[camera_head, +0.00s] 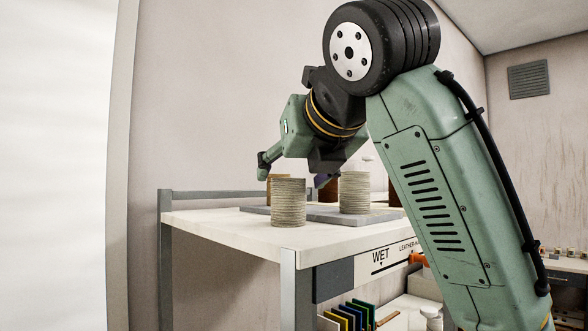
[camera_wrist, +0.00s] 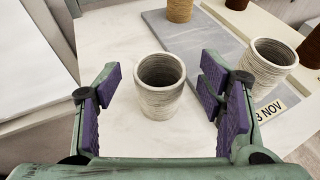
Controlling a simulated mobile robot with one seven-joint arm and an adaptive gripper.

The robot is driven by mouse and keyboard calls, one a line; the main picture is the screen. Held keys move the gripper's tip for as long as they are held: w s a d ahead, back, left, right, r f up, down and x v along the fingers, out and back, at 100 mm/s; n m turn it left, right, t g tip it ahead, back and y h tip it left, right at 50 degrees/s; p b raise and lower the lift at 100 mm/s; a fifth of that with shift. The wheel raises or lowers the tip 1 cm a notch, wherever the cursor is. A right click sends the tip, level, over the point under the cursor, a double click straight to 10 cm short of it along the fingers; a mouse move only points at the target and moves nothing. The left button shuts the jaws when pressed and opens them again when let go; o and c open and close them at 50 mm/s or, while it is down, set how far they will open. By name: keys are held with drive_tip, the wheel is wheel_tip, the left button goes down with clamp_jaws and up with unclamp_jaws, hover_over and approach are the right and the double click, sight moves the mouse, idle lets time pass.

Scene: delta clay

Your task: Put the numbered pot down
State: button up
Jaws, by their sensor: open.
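A grey ribbed pot (camera_head: 288,203) stands upright on the pale tabletop near its front edge, just off the grey board. In the wrist view this pot (camera_wrist: 160,100) sits between the spread purple-padded fingers of my gripper (camera_wrist: 160,76), with a visible gap on both sides. My gripper is open and holds nothing. A second pale ribbed pot (camera_head: 354,192) stands on the grey board to the right; it also shows in the wrist view (camera_wrist: 268,66). I see no number on either pot.
The grey board (camera_wrist: 195,42) carries brown pots (camera_wrist: 180,9) at the back and a card reading "3 NOV" (camera_wrist: 268,110). A rail runs along the table's left and back. Bare tabletop (camera_head: 225,230) lies left of the front pot.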

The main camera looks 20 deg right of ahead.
drive_tip(key=shift+r, duration=0.2)
drive_tip(key=v, duration=1.2)
drive_tip(key=shift+f, duration=0.1)
